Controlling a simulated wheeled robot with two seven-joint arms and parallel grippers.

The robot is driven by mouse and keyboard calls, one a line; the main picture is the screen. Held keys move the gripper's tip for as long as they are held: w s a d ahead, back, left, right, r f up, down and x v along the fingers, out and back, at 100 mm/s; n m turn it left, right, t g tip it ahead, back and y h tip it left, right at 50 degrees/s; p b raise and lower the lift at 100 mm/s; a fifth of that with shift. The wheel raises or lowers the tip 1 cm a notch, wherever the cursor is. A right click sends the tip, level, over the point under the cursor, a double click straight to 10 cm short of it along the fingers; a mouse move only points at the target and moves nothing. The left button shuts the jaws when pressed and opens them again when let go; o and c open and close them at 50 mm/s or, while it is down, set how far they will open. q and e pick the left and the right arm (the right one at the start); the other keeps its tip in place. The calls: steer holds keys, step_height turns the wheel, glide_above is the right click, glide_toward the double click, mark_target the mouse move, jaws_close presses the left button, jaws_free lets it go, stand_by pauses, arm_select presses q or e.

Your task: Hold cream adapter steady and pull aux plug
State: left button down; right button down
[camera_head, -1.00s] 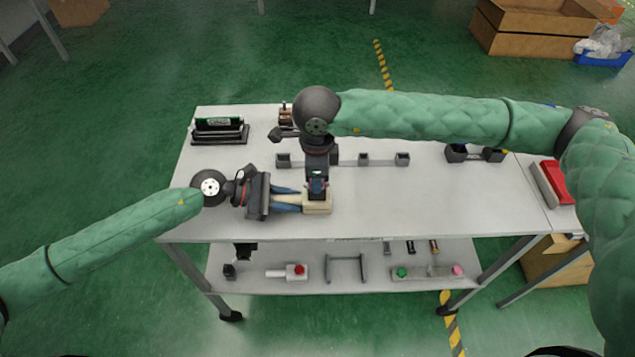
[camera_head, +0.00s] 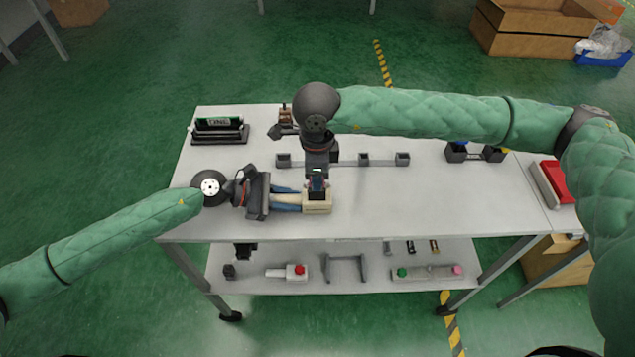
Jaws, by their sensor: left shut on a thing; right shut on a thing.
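The cream adapter (camera_head: 318,206) lies on the white table (camera_head: 420,205), left of its middle. My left gripper (camera_head: 294,200) comes in from the left, low over the table, and its fingers are shut on the adapter's left end. My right gripper (camera_head: 317,189) points down from above and is shut at the adapter's top. The aux plug is hidden between the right fingers, so I cannot tell how far it sits in the adapter.
A rail with grey holders (camera_head: 363,160) runs behind the adapter. A black rack (camera_head: 219,130) stands at the back left, and dark bins (camera_head: 457,153) at the back right. A red-topped box (camera_head: 553,182) is far right. The table right of the adapter is clear.

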steer(key=shift+r, duration=0.25)
steer(key=shift+r, duration=1.85)
steer(key=shift+r, duration=0.1)
steer(key=shift+r, duration=0.9)
arm_select(q)
steer(key=c, duration=1.1)
jaws_free()
steer(key=v, duration=1.2)
